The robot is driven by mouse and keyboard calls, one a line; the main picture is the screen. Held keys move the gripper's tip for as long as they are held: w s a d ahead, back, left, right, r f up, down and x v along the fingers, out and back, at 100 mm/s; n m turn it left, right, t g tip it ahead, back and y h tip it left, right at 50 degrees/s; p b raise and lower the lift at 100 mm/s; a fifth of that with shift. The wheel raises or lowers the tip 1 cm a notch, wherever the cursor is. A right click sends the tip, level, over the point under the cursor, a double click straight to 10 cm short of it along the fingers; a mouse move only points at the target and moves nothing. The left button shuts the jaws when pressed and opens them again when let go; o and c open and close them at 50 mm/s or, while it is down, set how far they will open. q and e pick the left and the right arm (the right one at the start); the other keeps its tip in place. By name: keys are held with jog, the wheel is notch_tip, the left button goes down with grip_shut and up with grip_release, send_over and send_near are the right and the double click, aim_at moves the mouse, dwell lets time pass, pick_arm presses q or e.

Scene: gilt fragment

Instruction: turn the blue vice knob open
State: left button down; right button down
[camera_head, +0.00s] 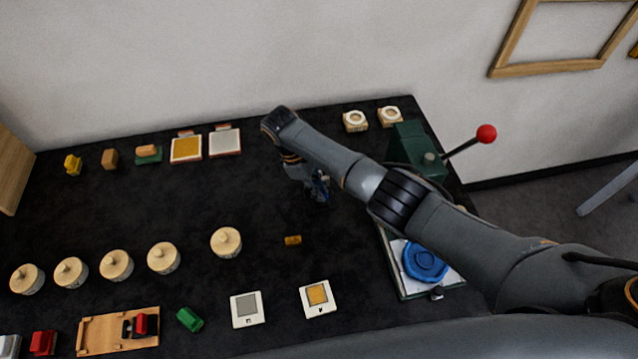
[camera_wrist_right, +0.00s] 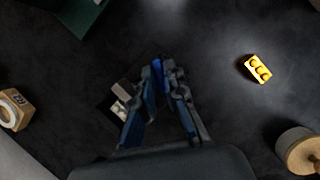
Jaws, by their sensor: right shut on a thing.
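My right gripper (camera_head: 318,186) reaches down to the table right of its middle, below the arm. In the right wrist view my right gripper (camera_wrist_right: 160,82) is shut, with its fingertips together on a small blue part, the vice knob (camera_wrist_right: 157,72), mostly hidden between the fingers. A small dark vice with light grey blocks (camera_wrist_right: 121,104) shows beside the left finger; the fingers cover much of it. In the head view the arm and gripper hide most of the vice. My left gripper is not in view.
A small yellow piece (camera_head: 293,240) lies near the gripper. A round wooden-lidded pot (camera_head: 227,242) stands left of it. A green machine with a red-balled lever (camera_head: 486,134) stands at right, and a blue disc (camera_head: 425,262) lies on a tray under my arm. The table's middle left is clear.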

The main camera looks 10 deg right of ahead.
jog(key=n+p, duration=0.1)
jog(key=n+t, duration=0.1)
jog(key=n+p, duration=0.1)
jog(key=shift+s+r+n+p, duration=0.1)
jog(key=shift+r+n+p, duration=0.2)
jog(key=shift+n, duration=0.1)
jog(key=shift+f+n+t+p, duration=0.15)
jog(key=shift+n+t+p, duration=0.35)
jog(key=shift+n, duration=0.5)
jog(key=shift+s+n+t, duration=0.1)
jog(key=shift+n+t, duration=0.4)
jog(key=shift+n, duration=0.3)
jog(key=n+t, duration=0.1)
jog(key=n, duration=0.2)
jog(key=n+t, duration=0.1)
jog(key=n, duration=0.2)
jog(key=shift+s+f, duration=0.1)
jog(key=shift+s, duration=0.05)
jog(key=n+y, duration=0.1)
jog(key=n, duration=0.2)
jog(key=n+t+y, duration=0.1)
jog(key=n, duration=0.2)
jog(key=shift+d+n+t, duration=0.15)
jog(key=shift+n+t, duration=0.15)
jog(key=shift+y, duration=0.3)
jog(key=c, duration=1.4)
grip_release()
jog(key=shift+s, duration=0.1)
